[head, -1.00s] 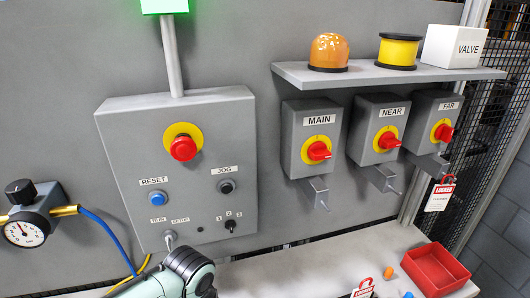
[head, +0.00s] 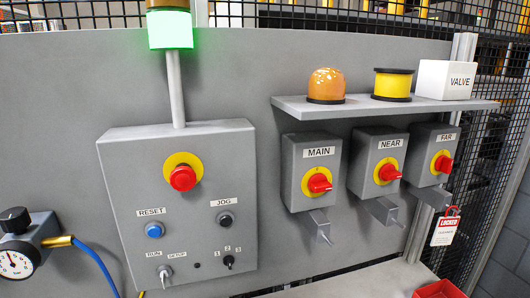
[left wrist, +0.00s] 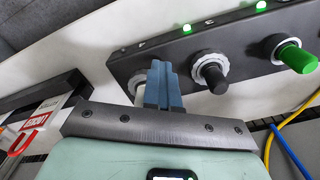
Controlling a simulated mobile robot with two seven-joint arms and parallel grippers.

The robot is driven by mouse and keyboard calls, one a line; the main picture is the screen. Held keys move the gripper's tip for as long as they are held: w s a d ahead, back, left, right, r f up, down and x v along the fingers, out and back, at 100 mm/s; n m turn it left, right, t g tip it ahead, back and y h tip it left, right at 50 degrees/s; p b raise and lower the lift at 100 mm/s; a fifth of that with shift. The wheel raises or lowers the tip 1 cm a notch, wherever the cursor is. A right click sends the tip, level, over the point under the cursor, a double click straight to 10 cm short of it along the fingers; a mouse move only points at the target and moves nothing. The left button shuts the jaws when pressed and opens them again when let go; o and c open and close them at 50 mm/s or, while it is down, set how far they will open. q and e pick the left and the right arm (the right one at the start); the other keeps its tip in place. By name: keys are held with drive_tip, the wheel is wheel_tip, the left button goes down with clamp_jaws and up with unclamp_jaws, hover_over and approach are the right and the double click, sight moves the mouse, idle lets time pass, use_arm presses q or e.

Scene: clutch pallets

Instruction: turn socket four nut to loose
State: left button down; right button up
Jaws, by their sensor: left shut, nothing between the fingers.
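In the left wrist view my left gripper (left wrist: 162,84) is shut and empty, its blue fingers together in front of a dark socket strip (left wrist: 168,51). A pale nut or ring (left wrist: 137,84) shows partly behind the fingers; I cannot tell whether they touch it. To its right a black plug (left wrist: 213,77) sits in a white ridged nut (left wrist: 206,58). Further right a green plug (left wrist: 297,57) sits in another nut (left wrist: 275,45). I cannot read the socket numbers, so I cannot tell which is four. My right gripper is in neither view.
The head view shows a control box (head: 190,215) with a red button (head: 183,178), three switches marked MAIN (head: 318,184), NEAR (head: 389,172) and FAR (head: 442,164), and a red tray (head: 438,290). Yellow and blue cables (left wrist: 290,150) lie right of my gripper in the wrist view.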

use_arm(q)
drive_tip(key=shift+s+d+f, duration=0.35)
drive_tip(key=shift+d+f, duration=0.05)
drive_tip(key=shift+f, duration=0.3)
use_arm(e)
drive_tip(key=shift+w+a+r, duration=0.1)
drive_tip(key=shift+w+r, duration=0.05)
use_arm(q)
drive_tip(key=shift+s+d+p, duration=0.1)
drive_tip(key=shift+d+p, duration=0.25)
drive_tip(key=shift+d, duration=0.05)
drive_tip(key=shift+w+d+r, duration=0.1)
drive_tip(key=shift+w+d, duration=0.1)
drive_tip(key=shift+d, duration=0.4)
drive_tip(key=shift+r, duration=0.1)
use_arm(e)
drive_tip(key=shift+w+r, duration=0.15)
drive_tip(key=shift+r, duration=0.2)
use_arm(q)
drive_tip(key=shift+w+d+r+p, duration=0.1)
drive_tip(key=shift+w+r+p, duration=0.1)
drive_tip(key=shift+p, duration=0.1)
drive_tip(key=shift+s, duration=0.1)
